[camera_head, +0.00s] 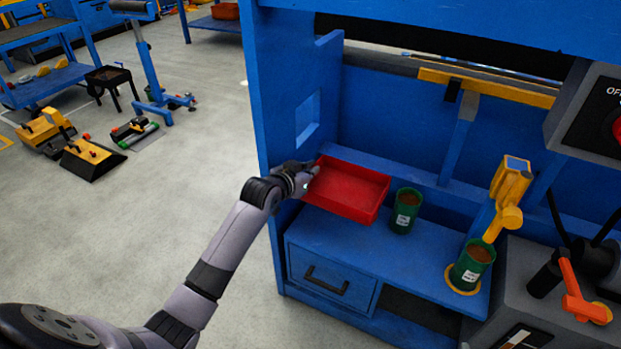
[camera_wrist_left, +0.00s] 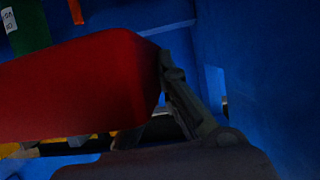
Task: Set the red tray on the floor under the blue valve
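The red tray (camera_head: 345,190) is at the left end of the blue cabinet top, beside a green can. I cannot tell whether it rests on the top or is just above it. My left gripper (camera_head: 308,178) is at the tray's left end. In the left wrist view the red tray (camera_wrist_left: 80,90) fills the left side, and a dark finger of my left gripper (camera_wrist_left: 165,95) lies along its end. The other finger is mostly hidden, so its grip is unclear. My right gripper is not in view. I see no blue valve.
The cabinet top (camera_head: 330,238) also holds a green can (camera_head: 404,212) and, further right, another green can (camera_head: 471,265) by a yellow device (camera_head: 509,195). A blue side panel (camera_head: 290,90) stands left of the tray. The grey floor (camera_head: 170,215) is open on the left.

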